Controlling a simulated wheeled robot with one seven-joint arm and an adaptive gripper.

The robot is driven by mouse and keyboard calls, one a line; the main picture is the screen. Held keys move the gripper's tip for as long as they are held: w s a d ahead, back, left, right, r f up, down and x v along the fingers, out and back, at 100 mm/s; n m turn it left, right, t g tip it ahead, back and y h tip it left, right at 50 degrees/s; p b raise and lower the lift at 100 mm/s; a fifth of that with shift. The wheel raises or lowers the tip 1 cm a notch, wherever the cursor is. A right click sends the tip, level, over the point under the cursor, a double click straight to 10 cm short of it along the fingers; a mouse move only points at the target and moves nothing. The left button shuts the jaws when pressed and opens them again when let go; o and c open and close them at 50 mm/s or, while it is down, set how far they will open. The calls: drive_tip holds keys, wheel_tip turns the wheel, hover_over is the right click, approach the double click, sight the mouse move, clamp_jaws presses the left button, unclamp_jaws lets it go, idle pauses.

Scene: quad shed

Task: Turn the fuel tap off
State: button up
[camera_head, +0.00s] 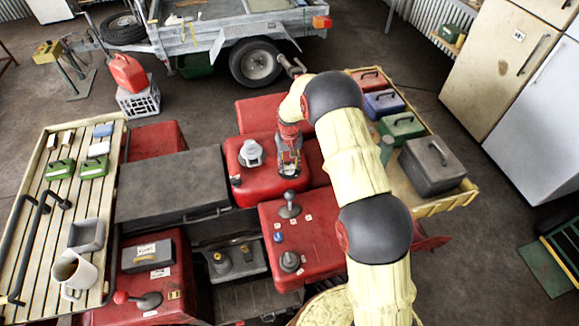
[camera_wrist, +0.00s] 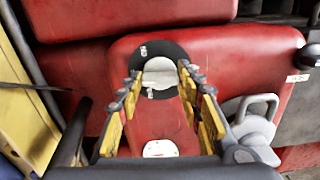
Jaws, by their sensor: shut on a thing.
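The fuel tap (camera_wrist: 160,72) is a pale grey knob on a dark round plate with small white labels. It is on top of the red tank (camera_wrist: 210,52). In the head view the red tank (camera_head: 262,192) is in the middle of the vehicle, and my gripper (camera_head: 290,168) reaches down onto its right part, largely hiding the tap. In the wrist view my gripper (camera_wrist: 161,77) has one yellow-padded finger on each side of the tap and is shut on it. I cannot read the tap's setting from its labels.
A grey cap with a loop (camera_head: 251,153) stands on the tank left of my gripper. A lever (camera_head: 289,205) rises close in front. A slatted rack (camera_head: 28,215) with a mug is at left; a tray (camera_head: 458,199) with several boxes is at right.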

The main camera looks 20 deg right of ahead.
drive_tip(key=shift+r+n, duration=0.1)
drive_tip(key=shift+n, duration=0.2)
idle(0.4)
drive_tip(key=o, duration=1)
drive_tip(key=shift+o, duration=0.8)
wheel_tip(320, 180, up, 12)
